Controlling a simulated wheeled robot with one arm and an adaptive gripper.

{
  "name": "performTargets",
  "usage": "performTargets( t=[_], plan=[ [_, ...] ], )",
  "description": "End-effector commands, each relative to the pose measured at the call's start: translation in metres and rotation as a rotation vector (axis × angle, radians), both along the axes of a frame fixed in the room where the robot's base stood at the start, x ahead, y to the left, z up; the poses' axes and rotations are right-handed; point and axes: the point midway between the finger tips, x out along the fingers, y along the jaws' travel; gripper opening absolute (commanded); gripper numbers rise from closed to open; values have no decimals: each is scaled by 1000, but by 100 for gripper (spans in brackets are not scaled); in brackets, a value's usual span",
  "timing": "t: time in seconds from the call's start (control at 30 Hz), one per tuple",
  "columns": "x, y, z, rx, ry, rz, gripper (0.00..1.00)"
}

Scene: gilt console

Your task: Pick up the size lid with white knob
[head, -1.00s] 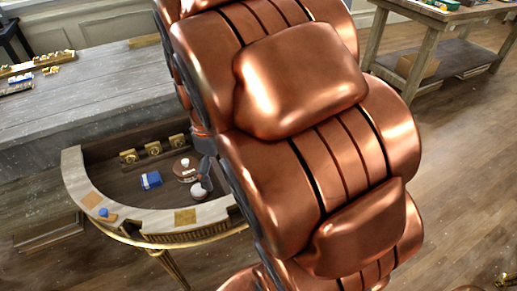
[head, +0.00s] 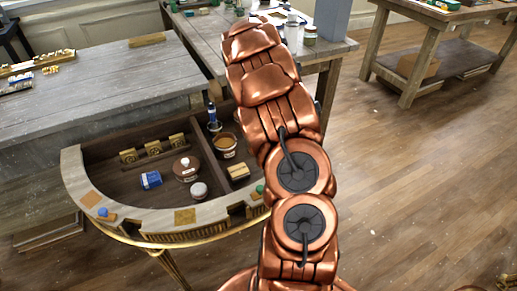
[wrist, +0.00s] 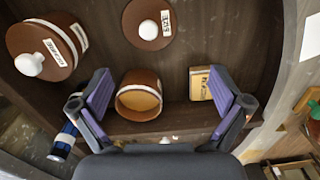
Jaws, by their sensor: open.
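The size lid (wrist: 148,24) is a flat brown disc with a white knob and a small label, at the top of the wrist view; the label appears to read "SIZE" upside down. In the head view the lid (head: 199,190) lies on the console's dark floor, in front of a larger brown lidded pot (head: 186,168). My gripper (wrist: 160,85) is open and empty, its fingers spread wide in the lower half of the wrist view. The lid is beyond the fingertips and apart from them. In the head view my gripper cannot be made out behind the arm.
An open brown pot (wrist: 138,99) and a yellowish block (wrist: 201,84) appear between my fingers in the wrist view. A blue-banded bottle (wrist: 64,140) is by the left finger. A divider (head: 207,160) separates the lids from the open pot. A blue box (head: 151,180) lies left.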

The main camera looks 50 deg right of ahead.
Motion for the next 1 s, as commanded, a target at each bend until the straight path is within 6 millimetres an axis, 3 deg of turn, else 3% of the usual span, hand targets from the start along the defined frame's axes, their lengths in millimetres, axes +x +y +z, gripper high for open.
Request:
performTargets(
  t=[0.1,0.23,0.67,1.0],
  plan=[
    [4,-16,-13,5,-11,61,100],
    [6,-22,-22,11,-17,95,100],
    [6,-22,-54,11,-17,101,100],
    [7,-20,-93,12,-17,102,100]
  ],
)
